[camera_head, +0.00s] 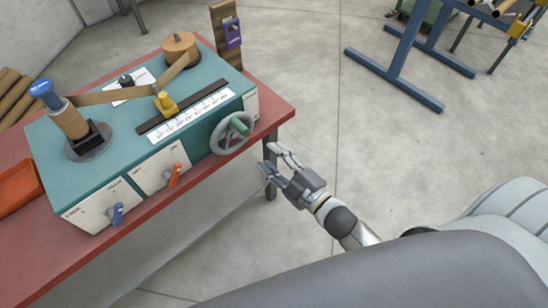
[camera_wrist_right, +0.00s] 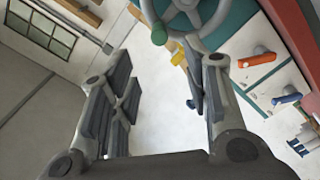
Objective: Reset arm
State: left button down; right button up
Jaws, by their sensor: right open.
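My right gripper (camera_head: 277,159) is open and empty. It hangs over the floor just right of the red table's edge, a little below and right of the handwheel. The spiral winder (camera_head: 140,125) is a teal machine on the red table. Its grey handwheel (camera_head: 232,133) with a green knob is on the front and also shows at the top of the right wrist view (camera_wrist_right: 190,12). An orange lever (camera_head: 174,175) and a blue lever (camera_head: 117,214) sit on white front panels. In the right wrist view the right gripper's fingers (camera_wrist_right: 160,105) are spread apart with nothing between them. My left gripper is not in view.
The red table (camera_head: 275,112) carries the winder and an orange tray (camera_head: 18,187) at the left. A brown post with a purple clamp (camera_head: 231,33) stands at the back. A blue-legged frame (camera_head: 400,60) is at the far right. The floor between is clear.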

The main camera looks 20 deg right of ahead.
dwell(0.4)
jog(key=s+d+f+m+g+h+b, duration=0.1)
jog(key=s+d+f+m+g+h, duration=0.2)
jog(key=f, duration=0.8)
jog(key=s+d+f+m+g, duration=0.15)
jog(key=s+f, duration=0.35)
jog(key=f, duration=0.7)
jog(key=s+d+f+m+g+h+b, duration=0.1)
jog(key=s+f+m+g+h, duration=0.2)
jog(key=f, duration=0.8)
jog(key=s+f+m+g, duration=0.1)
jog(key=s+f+g, duration=0.1)
jog(key=s+f, duration=0.3)
jog(key=s+d+f+m+g+b, duration=0.1)
jog(key=s+f, duration=0.5)
jog(key=s, duration=0.6)
jog(key=s+d+f+m+g, duration=0.1)
jog(key=s+f+m+g, duration=0.1)
jog(key=s+f+g, duration=0.3)
jog(key=s, duration=0.3)
jog(key=shift+s+f+b, duration=0.2)
jog(key=shift+b, duration=0.1)
jog(key=shift+g, duration=0.25)
